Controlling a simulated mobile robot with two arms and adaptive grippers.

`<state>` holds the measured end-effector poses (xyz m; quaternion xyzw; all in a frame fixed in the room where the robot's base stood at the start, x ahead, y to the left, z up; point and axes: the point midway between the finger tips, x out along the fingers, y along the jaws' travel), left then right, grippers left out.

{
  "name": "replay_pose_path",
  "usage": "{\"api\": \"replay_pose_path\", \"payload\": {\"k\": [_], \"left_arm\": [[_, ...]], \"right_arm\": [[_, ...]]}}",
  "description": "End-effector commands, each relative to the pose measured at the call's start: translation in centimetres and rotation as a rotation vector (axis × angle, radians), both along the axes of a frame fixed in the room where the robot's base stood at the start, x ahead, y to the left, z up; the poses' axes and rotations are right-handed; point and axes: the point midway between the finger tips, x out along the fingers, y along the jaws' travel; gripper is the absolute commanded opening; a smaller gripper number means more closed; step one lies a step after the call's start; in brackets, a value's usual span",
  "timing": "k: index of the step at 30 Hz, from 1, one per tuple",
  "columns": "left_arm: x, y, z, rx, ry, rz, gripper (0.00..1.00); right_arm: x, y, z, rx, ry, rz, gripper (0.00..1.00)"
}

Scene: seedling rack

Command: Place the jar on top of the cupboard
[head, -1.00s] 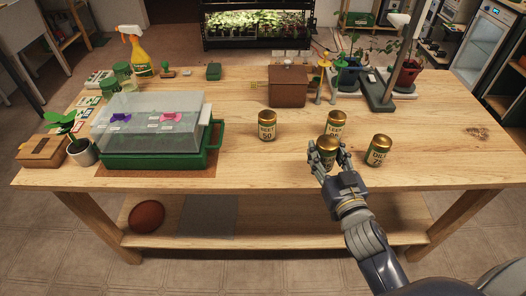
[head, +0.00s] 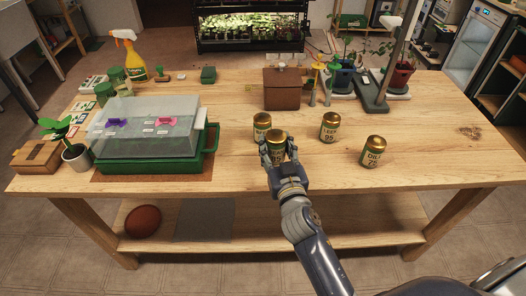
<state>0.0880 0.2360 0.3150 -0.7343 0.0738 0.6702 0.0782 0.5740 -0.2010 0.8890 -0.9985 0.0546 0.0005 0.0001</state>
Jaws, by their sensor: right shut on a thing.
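My right gripper (head: 276,157) is shut on a green jar with a gold lid (head: 276,142), held upright near the table's front middle. The held jar partly overlaps another such jar (head: 262,127) behind it; I cannot tell if they touch. Two more similar jars stand to the right, one labelled LEEK 95 (head: 330,128) and one ending in 75 (head: 374,152). A small brown wooden cabinet (head: 282,92), which looks like the cupboard, stands farther back, with small items on its top. My left gripper is not in view.
A green tray with a clear cover (head: 150,130) stands on the left. Potted plants and a lamp stand (head: 372,104) are at the back right. The wooden table top (head: 430,130) is bare on the right and between jars and cabinet.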

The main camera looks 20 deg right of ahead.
Motion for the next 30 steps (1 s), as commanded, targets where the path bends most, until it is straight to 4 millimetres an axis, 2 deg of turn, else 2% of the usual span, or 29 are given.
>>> {"api": "replay_pose_path", "payload": {"k": [5, 9, 12, 15, 24, 29, 30], "left_arm": [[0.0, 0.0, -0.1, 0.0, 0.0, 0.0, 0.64], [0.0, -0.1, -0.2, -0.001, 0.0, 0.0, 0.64], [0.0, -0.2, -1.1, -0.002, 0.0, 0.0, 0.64], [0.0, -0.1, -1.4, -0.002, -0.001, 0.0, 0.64], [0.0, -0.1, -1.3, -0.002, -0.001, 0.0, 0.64], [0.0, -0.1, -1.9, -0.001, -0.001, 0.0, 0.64], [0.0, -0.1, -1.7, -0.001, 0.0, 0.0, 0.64]], "right_arm": [[0.8, 1.2, -0.1, 0.002, -0.001, 0.001, 0.18], [2.2, 3.1, -0.3, 0.004, -0.002, 0.002, 0.18], [2.1, 3.0, -2.4, -0.001, 0.003, 0.0, 0.18], [2.1, 2.9, -3.3, 0.0, 0.0, -0.001, 0.18], [2.0, 2.9, -3.4, -0.001, -0.002, 0.001, 0.18], [2.0, 2.9, -3.9, -0.001, -0.002, 0.001, 0.18], [2.0, 2.9, -3.8, -0.001, -0.001, 0.001, 0.53]]}}
